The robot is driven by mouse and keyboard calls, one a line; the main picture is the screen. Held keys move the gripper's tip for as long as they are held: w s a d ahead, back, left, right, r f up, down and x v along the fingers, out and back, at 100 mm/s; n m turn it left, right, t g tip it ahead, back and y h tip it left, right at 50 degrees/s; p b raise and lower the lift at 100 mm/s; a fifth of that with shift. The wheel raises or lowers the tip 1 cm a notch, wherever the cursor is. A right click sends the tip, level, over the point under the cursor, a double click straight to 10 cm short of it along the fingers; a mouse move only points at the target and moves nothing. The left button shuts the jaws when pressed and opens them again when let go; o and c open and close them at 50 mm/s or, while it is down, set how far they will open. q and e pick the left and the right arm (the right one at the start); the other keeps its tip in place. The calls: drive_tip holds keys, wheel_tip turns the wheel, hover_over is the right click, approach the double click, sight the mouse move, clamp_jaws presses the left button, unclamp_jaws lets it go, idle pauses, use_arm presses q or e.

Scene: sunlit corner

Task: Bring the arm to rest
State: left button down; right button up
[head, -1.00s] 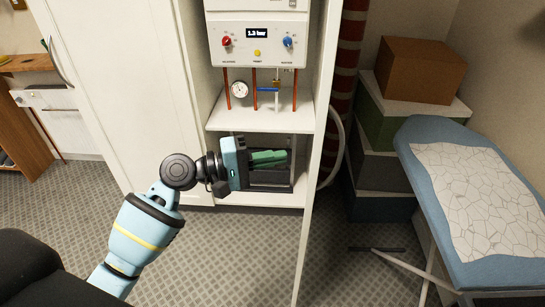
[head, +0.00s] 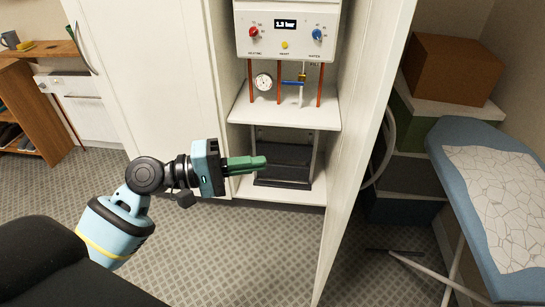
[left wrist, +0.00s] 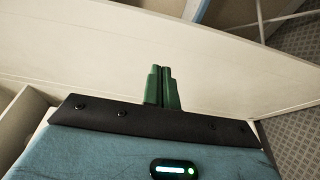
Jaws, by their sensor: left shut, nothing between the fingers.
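My left gripper (head: 250,163) has a blue body and green fingers. It is shut and empty, in front of the open lower part of a white cupboard, and points to the right. In the left wrist view the green fingers (left wrist: 162,88) lie side by side, with a white panel behind them. My left arm (head: 118,225) comes in from the lower left of the head view, with its elbow bent. My right gripper does not show.
The cupboard holds a boiler (head: 286,33) showing 1.3 bar, copper pipes, a gauge (head: 263,82) and a blue-handled valve (head: 292,83). A dark box (head: 284,166) sits at its bottom. The open door (head: 352,130) stands to the right, near an ironing board (head: 490,200) and stacked boxes (head: 452,68).

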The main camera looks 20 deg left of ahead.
use_arm(q)
drive_tip(key=shift+s+a, duration=0.4)
drive_tip(key=shift+s, duration=0.05)
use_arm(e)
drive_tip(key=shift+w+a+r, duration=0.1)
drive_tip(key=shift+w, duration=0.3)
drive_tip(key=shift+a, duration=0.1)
